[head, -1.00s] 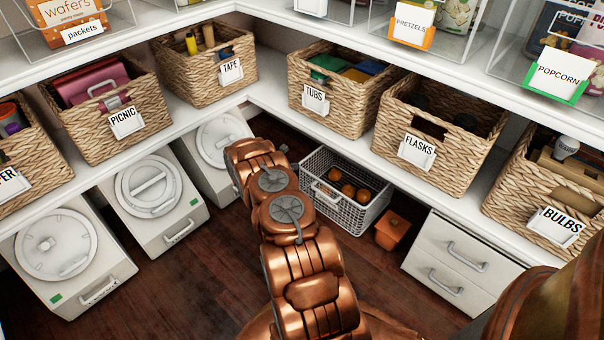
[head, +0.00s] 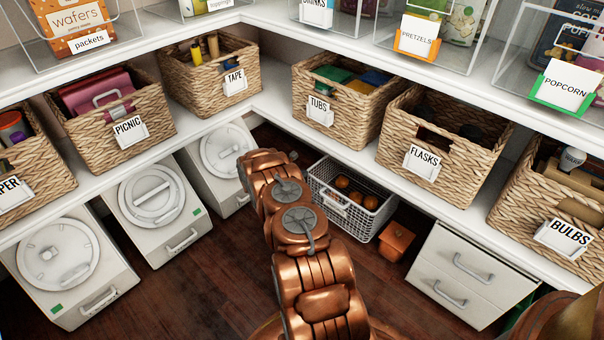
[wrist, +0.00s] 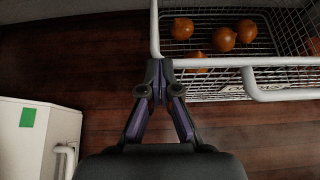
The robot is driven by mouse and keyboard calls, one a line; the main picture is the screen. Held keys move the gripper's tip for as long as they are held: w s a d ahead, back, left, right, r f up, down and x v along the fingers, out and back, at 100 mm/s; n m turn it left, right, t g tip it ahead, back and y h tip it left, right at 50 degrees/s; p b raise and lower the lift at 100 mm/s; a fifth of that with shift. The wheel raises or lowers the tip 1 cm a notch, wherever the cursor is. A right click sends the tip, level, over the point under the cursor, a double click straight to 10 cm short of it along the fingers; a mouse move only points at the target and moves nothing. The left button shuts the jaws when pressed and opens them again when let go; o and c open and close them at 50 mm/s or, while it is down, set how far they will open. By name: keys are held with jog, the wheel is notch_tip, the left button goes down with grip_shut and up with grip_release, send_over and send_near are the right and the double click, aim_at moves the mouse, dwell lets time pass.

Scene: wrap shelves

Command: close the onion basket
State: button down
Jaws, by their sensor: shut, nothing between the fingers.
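The onion basket (head: 374,222) is a white wire basket on the floor under the right-hand shelf. It sticks out partly past the shelf edge, and several brown onions (head: 342,182) lie in it. Its looped handle (head: 334,202) is on the front. In the wrist view the basket's front rim (wrist: 215,62) crosses the upper right, with onions (wrist: 223,38) behind it. My gripper (wrist: 159,68) is shut and empty, its fingertips at the front left corner of the rim. I cannot tell whether they touch it. In the head view my arm hides most of the gripper.
A small orange-brown box (head: 397,242) stands just right of the basket, then a white drawer unit (head: 470,275). White lidded bins (head: 158,205) stand at left. Woven baskets such as flasks (head: 437,140) fill the shelf above. Dark wooden floor (head: 215,285) is open in front.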

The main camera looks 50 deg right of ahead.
jog(key=a+f+p+v, duration=0.1)
jog(key=p+v, duration=0.1)
jog(key=v, duration=1.1)
jog(key=shift+w+f+p, duration=0.15)
jog(key=shift+f+p, duration=0.1)
jog(key=shift+p, duration=0.05)
jog(key=s+a+r+m+g+p, duration=0.1)
jog(key=s+r+m+p, duration=0.2)
jog(key=r, duration=0.9)
jog(key=s+a+r+m+g+p, duration=0.15)
jog(key=r+p, duration=0.25)
jog(key=r, duration=0.9)
jog(key=s+a+r+m+y+p, duration=0.1)
jog(key=s+a+r+m+p, duration=0.25)
jog(key=r, duration=0.55)
jog(key=s+a+r+m+y+p, duration=0.2)
jog(key=s+a+r+p, duration=0.25)
jog(key=r, duration=0.45)
jog(key=s+a+r+m+y+p, duration=0.3)
jog(key=s+a+r+p, duration=0.5)
jog(key=s+a+r, duration=0.5)
jog(key=s+a+r+m+t+y+p, duration=0.1)
jog(key=s+a+r+m+y+p, duration=0.3)
jog(key=s+a+r, duration=0.9)
jog(key=a+y+p, duration=0.2)
jog(key=a+p, duration=0.2)
jog(key=a, duration=0.1)
jog(key=shift+s+a, duration=0.2)
jog(key=shift+a, duration=0.1)
